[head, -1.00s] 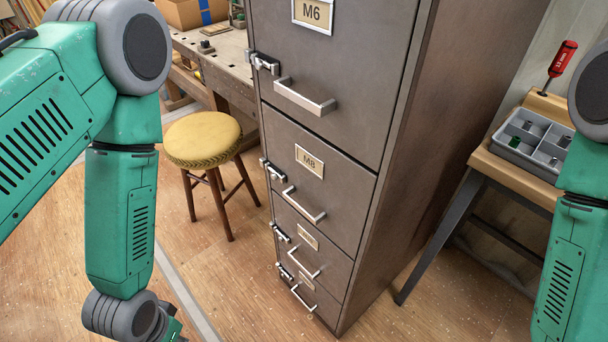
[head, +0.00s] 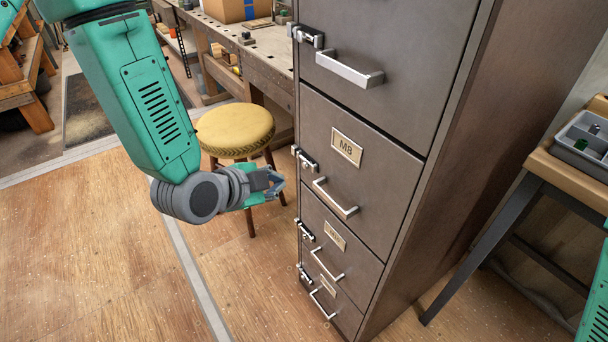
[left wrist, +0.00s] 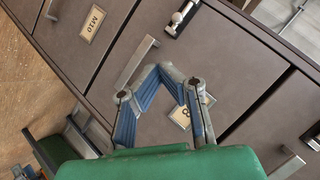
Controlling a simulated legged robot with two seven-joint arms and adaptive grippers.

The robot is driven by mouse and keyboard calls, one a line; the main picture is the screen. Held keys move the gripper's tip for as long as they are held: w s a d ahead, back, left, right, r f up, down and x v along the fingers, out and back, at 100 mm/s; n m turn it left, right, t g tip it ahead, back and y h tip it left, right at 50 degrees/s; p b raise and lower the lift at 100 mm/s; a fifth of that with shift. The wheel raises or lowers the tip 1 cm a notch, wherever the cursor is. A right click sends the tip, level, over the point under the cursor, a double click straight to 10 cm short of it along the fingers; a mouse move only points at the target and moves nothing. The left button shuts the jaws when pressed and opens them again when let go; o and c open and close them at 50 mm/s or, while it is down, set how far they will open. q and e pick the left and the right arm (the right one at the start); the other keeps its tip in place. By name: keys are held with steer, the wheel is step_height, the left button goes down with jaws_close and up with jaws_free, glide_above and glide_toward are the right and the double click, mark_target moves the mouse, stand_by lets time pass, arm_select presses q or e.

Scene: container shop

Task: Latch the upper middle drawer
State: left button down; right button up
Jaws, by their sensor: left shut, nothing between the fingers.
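The grey cabinet stacks several drawers. The drawer labelled M8 (head: 385,172), second from the top, looks closed and flush. Its latch (head: 306,160) sits on the cabinet's left edge, with its handle (head: 335,197) to the lower right. In the left wrist view the M8 latch (left wrist: 182,18) is at the top and the handle (left wrist: 137,62) beside my fingers. I cannot tell whether the latch is fastened. My left gripper (head: 276,181) is shut and empty, left of the cabinet just below the latch's height in the picture. Its fingers (left wrist: 170,78) partly cover the M8 label. My right gripper is out of view.
The M6 latch (head: 308,37) is above; the M10 latch (head: 305,230) is below. A yellow stool (head: 234,130) stands behind my left gripper. A workbench (head: 262,62) is at the back. A side table with a grey tray (head: 584,145) stands right. Floor left is clear.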

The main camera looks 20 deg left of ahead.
arm_select(q)
steer(key=shift+w+d+r+m+t, duration=0.2)
steer(key=shift+w+r+m, duration=0.15)
steer(key=shift+r, duration=0.2)
steer(key=shift+w+d+r+m+t, duration=0.1)
steer(key=shift+w+r+m+t, duration=0.15)
steer(key=shift+w+r, duration=0.25)
steer(key=b, duration=0.2)
glide_toward(312, 164)
steer(key=w+d, duration=0.2)
steer(key=d, duration=0.1)
steer(key=shift+w, duration=0.1)
steer(key=shift+w+a+f, duration=0.25)
steer(key=shift+w+f, duration=0.3)
steer(key=shift+f, duration=0.05)
steer(key=shift+w+a+f, duration=0.25)
steer(key=shift+w+f, duration=0.3)
steer(key=shift+w+a+f+b, duration=0.2)
steer(key=shift+a+f+b, duration=0.05)
steer(key=shift+b, duration=0.05)
